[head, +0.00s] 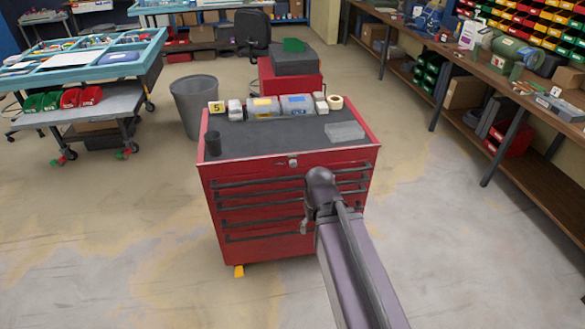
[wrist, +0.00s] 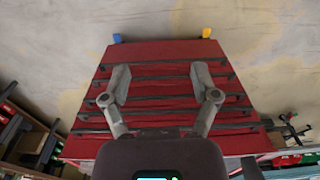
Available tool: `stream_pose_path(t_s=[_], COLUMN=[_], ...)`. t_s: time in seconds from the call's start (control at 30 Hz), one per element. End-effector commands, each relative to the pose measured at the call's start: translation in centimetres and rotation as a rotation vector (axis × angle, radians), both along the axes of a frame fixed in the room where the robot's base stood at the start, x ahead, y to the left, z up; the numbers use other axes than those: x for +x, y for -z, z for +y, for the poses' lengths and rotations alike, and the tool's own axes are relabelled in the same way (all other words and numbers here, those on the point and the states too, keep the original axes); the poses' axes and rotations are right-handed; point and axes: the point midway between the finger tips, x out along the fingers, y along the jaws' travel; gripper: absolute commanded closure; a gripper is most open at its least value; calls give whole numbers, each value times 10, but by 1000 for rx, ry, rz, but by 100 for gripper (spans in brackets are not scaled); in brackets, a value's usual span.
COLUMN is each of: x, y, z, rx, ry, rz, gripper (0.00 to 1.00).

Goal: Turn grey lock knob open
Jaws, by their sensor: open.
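The grey lock knob (head: 293,162) is a small piece on the top front edge of the red tool cabinet (head: 240,172), near the middle. I cannot make out which way it is turned. In the wrist view the red cabinet front (wrist: 160,70) appears upside down, and I cannot see the knob there. My gripper (wrist: 161,75) is open, with its two fingers spread wide and nothing between them. In the head view my arm reaches in front of the cabinet, right of and below the knob, and mostly hides the gripper.
Dark drawer handles (head: 262,207) cross the cabinet front. A grey bin (head: 194,106) stands behind left. The floor around the cabinet's front is clear.

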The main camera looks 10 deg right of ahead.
Motion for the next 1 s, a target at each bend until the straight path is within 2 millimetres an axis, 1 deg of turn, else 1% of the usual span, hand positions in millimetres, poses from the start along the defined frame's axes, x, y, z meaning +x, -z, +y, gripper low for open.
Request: stream_pose_path(t_s=[0.07,0.13,0.27,0.37,0.5,0.73,0.87,1.0], x=[6,14,35,57,90,140,165,187], y=[8,15,32,46,61,74,77,78], z=[2,-1,7,15,26,37,39,35], rx=[13,28,74,120,197,321,386,454], ry=[2,1,12,28,63,147,210,290], rz=[-26,-62,-161,-263,-426,-694,-844,-1000], gripper=[21,21,21,21,21,21,21,21])
